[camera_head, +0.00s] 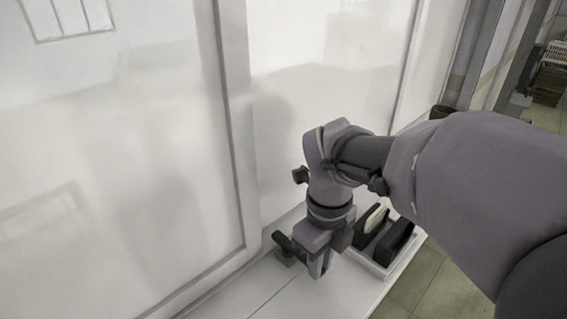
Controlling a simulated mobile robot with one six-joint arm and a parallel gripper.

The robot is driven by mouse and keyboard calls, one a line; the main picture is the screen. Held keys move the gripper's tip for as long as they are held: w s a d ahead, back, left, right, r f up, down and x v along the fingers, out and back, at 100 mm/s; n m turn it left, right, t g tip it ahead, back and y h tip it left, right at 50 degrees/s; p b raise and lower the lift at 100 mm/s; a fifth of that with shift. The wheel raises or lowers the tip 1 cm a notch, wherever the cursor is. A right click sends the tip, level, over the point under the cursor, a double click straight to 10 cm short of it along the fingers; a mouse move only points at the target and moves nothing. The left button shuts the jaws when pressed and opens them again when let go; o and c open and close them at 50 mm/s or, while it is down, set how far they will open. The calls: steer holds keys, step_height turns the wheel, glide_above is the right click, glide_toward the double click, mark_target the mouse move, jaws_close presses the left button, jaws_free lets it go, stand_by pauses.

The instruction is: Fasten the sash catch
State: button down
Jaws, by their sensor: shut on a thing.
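The dark sash catch (283,243) stands on the pale sill at the foot of the window frame's upright, with a rounded dark end showing to the left of my gripper. My gripper (316,265) points down at the sill and is shut on the catch. The jaws and my wrist hide part of the catch, so I cannot tell how far its lever is turned.
A pale tray (378,270) with dark upright holders and a light item sits on the sill just right of my gripper. A brown pot (440,111) stands farther back. Large whitish window panes (120,150) rise on the left. The sill left of the gripper is clear.

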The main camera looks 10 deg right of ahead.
steer(key=c, duration=1.4)
jaws_free()
steer(key=shift+o, duration=0.2)
step_height(320, 180, up, 18)
steer(key=p, duration=0.4)
steer(key=shift+f, duration=0.25)
